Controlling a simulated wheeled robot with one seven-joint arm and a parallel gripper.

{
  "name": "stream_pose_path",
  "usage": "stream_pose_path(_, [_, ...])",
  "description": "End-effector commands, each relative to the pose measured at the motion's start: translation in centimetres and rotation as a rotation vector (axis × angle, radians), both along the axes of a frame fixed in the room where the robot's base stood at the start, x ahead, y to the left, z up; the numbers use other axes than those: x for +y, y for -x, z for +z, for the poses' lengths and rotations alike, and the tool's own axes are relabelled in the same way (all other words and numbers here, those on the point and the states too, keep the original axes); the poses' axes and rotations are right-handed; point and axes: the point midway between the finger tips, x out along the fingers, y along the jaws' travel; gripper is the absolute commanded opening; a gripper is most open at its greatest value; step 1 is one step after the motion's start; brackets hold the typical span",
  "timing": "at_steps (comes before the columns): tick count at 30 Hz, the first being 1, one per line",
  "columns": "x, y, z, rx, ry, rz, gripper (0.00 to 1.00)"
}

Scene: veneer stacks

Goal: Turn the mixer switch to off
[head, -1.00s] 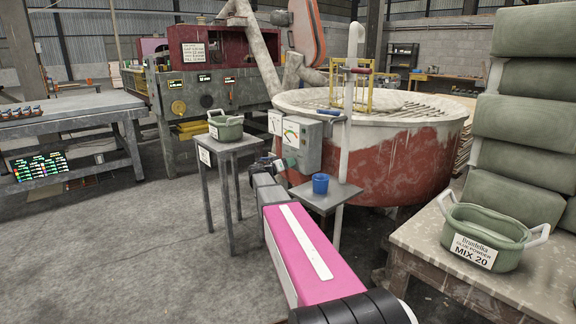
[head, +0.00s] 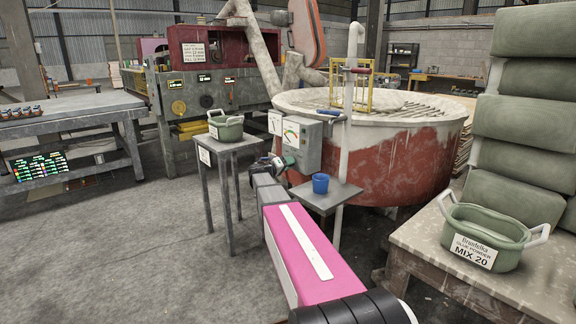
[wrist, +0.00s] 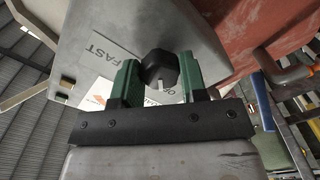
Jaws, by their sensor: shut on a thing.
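The mixer's grey control box (head: 304,140) hangs at the front of the red and white mixer tub (head: 409,160), with a coloured dial on its face. In the wrist view the box (wrist: 190,45) carries the label FAST to the left and a partly hidden label to the right. The black switch knob (wrist: 158,68) sits between the two green fingers of my gripper (wrist: 156,82), which is shut on it. A pale mark on the knob points toward the bottom of the wrist view. In the head view my gripper (head: 287,160) is at the box and the knob is hidden.
A blue cup (head: 320,183) stands on a small grey stand just right of my arm. A green tub (head: 226,128) sits on a stand to the left, and another green tub (head: 484,236) on the right table. Open floor lies to the left.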

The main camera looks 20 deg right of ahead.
Motion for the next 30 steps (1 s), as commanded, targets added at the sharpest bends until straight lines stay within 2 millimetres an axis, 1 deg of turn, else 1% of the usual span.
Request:
stream_pose_path(4, [0.1,0.0,0.0,0.002,0.001,0.001,0.16])
stream_pose_path(5, [0.1,0.0,0.0,0.002,0.001,0.001,0.49])
stream_pose_path(6, [0.1,0.0,0.0,0.002,0.001,0.001,0.62])
stream_pose_path(7, [0.1,0.0,0.0,0.002,0.001,0.001,0.65])
stream_pose_path(15, [0.1,0.0,0.0,0.000,0.001,0.001,0.65])
stream_pose_path(19, [0.9,0.3,0.0,0.000,0.000,0.002,0.65])
stream_pose_path(23, [2.7,1.1,0.0,0.000,0.000,0.002,0.65])
stream_pose_path(30, [7.0,2.6,0.0,0.001,0.000,0.003,0.65])
